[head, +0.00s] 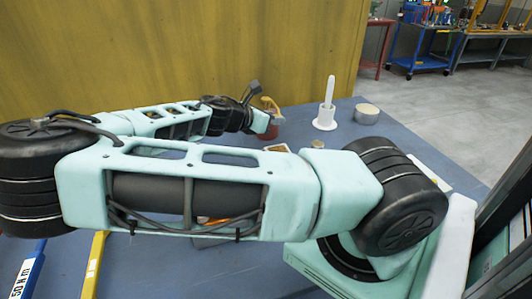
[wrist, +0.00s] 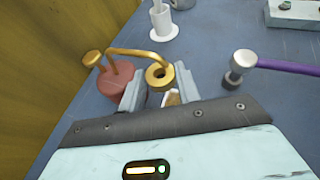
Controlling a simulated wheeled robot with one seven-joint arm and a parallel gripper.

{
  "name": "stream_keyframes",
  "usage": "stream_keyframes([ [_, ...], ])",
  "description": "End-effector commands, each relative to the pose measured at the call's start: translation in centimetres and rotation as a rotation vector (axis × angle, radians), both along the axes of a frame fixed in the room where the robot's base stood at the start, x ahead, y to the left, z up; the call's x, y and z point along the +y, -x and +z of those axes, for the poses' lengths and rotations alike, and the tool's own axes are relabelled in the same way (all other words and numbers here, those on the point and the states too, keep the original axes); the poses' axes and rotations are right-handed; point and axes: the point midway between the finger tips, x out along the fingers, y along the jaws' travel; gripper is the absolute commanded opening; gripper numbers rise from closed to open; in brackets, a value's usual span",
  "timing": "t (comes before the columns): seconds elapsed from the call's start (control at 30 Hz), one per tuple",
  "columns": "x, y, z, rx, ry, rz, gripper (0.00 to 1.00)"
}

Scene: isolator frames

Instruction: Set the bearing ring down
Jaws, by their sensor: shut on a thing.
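The bearing ring (wrist: 160,76) is a small brass ring with a dark hole, between the two pale fingers of my gripper (wrist: 159,88) in the wrist view. My gripper is shut on it. A bent brass rod rises from a reddish round base (wrist: 117,84) left of the fingers. Its far end appears right beside the ring; I cannot tell whether they touch. In the head view my gripper (head: 261,122) is at the far end of my arm, by the reddish base (head: 272,131). The ring is not distinguishable there.
A white flanged holder with an upright white rod (head: 326,116) stands behind and to the right, beside a round metal piece (head: 367,114). A purple-handled hammer (wrist: 285,66) and a grey block (wrist: 292,14) lie right. Blue tabletop between them is clear. A yellow wall (head: 180,50) borders the table.

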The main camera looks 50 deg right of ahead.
Motion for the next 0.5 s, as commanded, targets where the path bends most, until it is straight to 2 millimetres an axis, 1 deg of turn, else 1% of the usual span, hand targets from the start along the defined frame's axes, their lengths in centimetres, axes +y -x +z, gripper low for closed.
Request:
stream_keyframes([
  [0.33,0.1,0.7,0.0,0.000,0.001,-0.048,0.08],
  [0.43,0.1,0.8,-1.2,0.003,0.002,-0.050,0.08],
  [0.5,0.1,0.8,-2.5,0.004,0.003,-0.049,0.08],
])
